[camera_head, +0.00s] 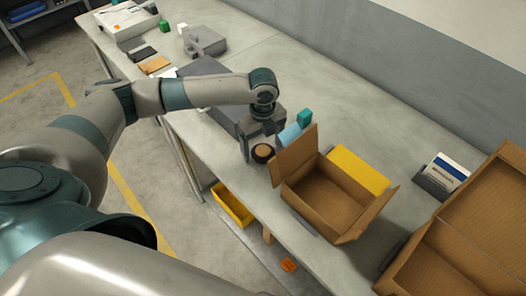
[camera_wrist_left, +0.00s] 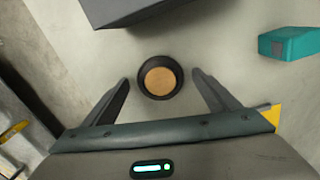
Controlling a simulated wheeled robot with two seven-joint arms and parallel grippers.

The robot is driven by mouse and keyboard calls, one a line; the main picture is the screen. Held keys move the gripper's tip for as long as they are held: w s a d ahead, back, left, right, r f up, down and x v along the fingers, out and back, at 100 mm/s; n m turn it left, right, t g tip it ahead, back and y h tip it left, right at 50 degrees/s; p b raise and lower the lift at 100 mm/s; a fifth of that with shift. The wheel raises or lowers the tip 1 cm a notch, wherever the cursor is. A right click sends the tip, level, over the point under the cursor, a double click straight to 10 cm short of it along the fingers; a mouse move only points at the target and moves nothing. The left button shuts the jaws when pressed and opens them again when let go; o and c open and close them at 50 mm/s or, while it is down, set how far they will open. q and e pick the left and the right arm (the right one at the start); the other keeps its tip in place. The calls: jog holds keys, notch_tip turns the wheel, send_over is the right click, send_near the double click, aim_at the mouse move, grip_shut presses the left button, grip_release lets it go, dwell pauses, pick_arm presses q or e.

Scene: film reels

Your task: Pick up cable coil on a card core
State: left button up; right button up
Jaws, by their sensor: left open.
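The cable coil on a card core (camera_head: 262,153) is a small black ring with a tan round middle, on the grey table near its front edge. In the left wrist view the coil (camera_wrist_left: 160,78) lies between the tips of my left gripper (camera_wrist_left: 163,85), with a gap on each side. My left gripper (camera_head: 260,148) is open, pointing down over the coil. Its fingers partly hide the coil's surroundings in the head view. My right gripper is not in view.
An open cardboard box (camera_head: 325,205) stands just right of the coil, with a yellow item (camera_head: 358,170) behind it. A teal block (camera_head: 304,118) and a light-blue item (camera_head: 289,134) lie behind the gripper. A dark grey box (camera_wrist_left: 140,8) is close by. A yellow bin (camera_head: 232,204) sits below the table.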

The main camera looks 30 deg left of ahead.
aim_at(263, 150)
pick_arm(q)
jog(key=c, duration=1.2)
jog(key=shift+r, duration=0.15)
jog(key=shift+w+r+b, duration=0.1)
jog(key=shift+r+b, duration=0.2)
jog(key=shift+r, duration=0.3)
notch_tip(263, 150, up, 9)
jog(key=b, duration=0.2)
jog(key=shift+f, duration=0.2)
